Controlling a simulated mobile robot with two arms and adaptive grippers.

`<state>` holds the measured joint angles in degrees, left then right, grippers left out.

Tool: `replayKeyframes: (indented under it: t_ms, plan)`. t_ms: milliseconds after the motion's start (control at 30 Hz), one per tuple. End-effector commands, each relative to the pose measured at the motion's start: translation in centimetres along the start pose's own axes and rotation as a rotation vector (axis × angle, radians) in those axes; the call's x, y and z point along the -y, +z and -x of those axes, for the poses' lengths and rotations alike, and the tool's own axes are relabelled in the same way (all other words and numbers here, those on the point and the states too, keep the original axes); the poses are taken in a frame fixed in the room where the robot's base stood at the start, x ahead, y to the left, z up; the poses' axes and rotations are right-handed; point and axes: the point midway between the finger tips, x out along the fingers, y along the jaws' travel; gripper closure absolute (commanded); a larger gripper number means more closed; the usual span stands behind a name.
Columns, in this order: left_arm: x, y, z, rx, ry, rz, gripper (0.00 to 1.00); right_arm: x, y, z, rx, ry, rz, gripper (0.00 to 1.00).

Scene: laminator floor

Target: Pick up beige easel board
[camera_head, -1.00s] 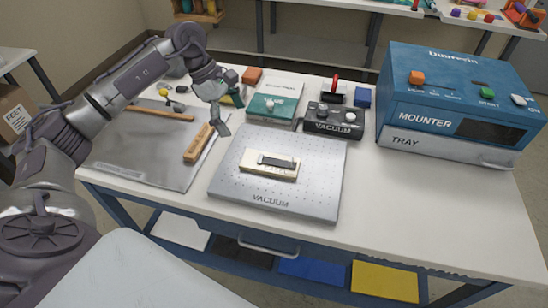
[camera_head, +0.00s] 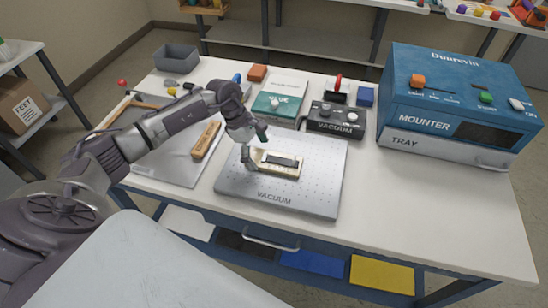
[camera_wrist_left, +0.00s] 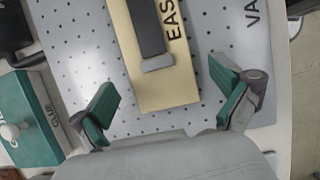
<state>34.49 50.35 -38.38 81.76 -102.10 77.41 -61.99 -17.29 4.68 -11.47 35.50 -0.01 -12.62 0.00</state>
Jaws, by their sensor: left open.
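The beige easel board (camera_head: 289,172) lies flat on the grey perforated vacuum plate (camera_head: 310,193), with a dark strip on top of it. In the left wrist view the board (camera_wrist_left: 178,90) shows part of the lettering "EAS". My left gripper (camera_head: 255,150) is just above the board's left end. In the left wrist view the left gripper (camera_wrist_left: 166,106) is open, one green-padded finger on each side of the board's near end, apart from it. My right gripper is not in view.
A teal glue box (camera_head: 278,105) and a black vacuum control box (camera_head: 336,119) stand behind the plate. The blue mounter (camera_head: 455,100) is at the right. A wooden-handled tool (camera_head: 206,139) lies left. The table's front right is clear.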

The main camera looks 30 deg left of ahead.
Motion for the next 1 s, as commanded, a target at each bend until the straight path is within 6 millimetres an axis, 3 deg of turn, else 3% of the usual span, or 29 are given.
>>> replayKeyframes:
  t_ms: [267,667,1000]
  plan:
    - [0.02,-0.05,-0.51,-0.001,0.000,0.000,0.00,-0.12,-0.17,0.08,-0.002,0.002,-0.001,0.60]
    - [0.00,-0.04,-0.45,0.000,0.000,0.000,0.64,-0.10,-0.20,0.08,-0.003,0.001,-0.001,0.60]
    - [-0.08,0.12,-0.04,0.000,0.003,-0.001,0.64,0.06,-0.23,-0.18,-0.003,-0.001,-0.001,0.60]
